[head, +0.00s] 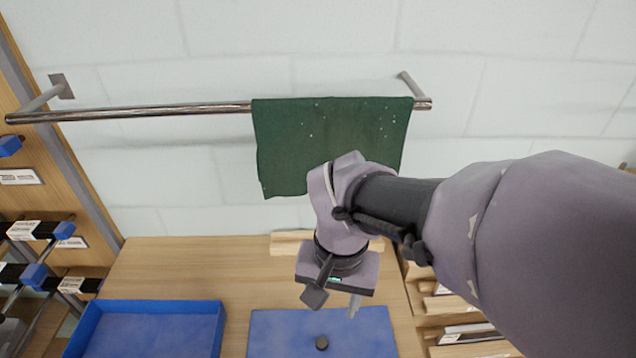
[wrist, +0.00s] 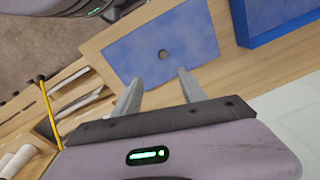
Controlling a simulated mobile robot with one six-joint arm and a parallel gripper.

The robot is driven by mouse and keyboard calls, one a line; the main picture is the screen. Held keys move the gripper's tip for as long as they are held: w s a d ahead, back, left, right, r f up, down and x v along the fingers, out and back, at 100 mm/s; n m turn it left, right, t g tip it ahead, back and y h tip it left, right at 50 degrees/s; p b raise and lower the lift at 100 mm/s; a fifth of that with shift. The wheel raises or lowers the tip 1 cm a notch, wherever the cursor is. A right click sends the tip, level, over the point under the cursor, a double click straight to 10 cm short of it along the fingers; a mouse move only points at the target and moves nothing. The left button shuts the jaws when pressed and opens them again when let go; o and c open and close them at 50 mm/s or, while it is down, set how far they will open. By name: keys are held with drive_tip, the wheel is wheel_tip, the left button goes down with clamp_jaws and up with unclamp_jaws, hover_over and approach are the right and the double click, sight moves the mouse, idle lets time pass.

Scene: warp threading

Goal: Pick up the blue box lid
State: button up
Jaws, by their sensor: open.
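The blue box lid (head: 370,330) is a flat blue panel with a small dark round knob (head: 322,343). It lies on the wooden table at the bottom of the head view, cut off by the frame edge. In the wrist view the lid (wrist: 190,35) and its knob (wrist: 163,54) show whole or nearly so, beyond my fingertips. My gripper (wrist: 157,78) is open and empty, its two fingers apart, with the knob seen between and past the tips. In the head view my gripper (head: 335,303) hangs over the lid's far edge, apart from it.
An open blue box (head: 152,306) stands left of the lid on the table (head: 190,262). A green cloth (head: 320,140) hangs on a metal rail (head: 150,111) on the wall. Shelving with several rods stands at left; wooden slots (head: 455,305) hold items at right.

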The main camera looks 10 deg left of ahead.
wheel_tip(320, 180, down, 2)
drive_tip(key=a, duration=0.2)
drive_tip(key=b, duration=0.5)
hover_over(322, 342)
drive_tip(key=s, duration=0.1)
wheel_tip(322, 342, down, 11)
drive_tip(key=shift+a+f, duration=0.15)
drive_tip(key=f+b, duration=0.1)
drive_tip(key=f, duration=0.1)
drive_tip(key=f+b, duration=0.1)
drive_tip(key=w+f+b, duration=0.1)
drive_tip(key=f, duration=0.1)
drive_tip(key=shift+f+b, duration=0.3)
drive_tip(key=shift+f, duration=0.05)
drive_tip(key=shift+r, duration=0.15)
clamp_jaws()
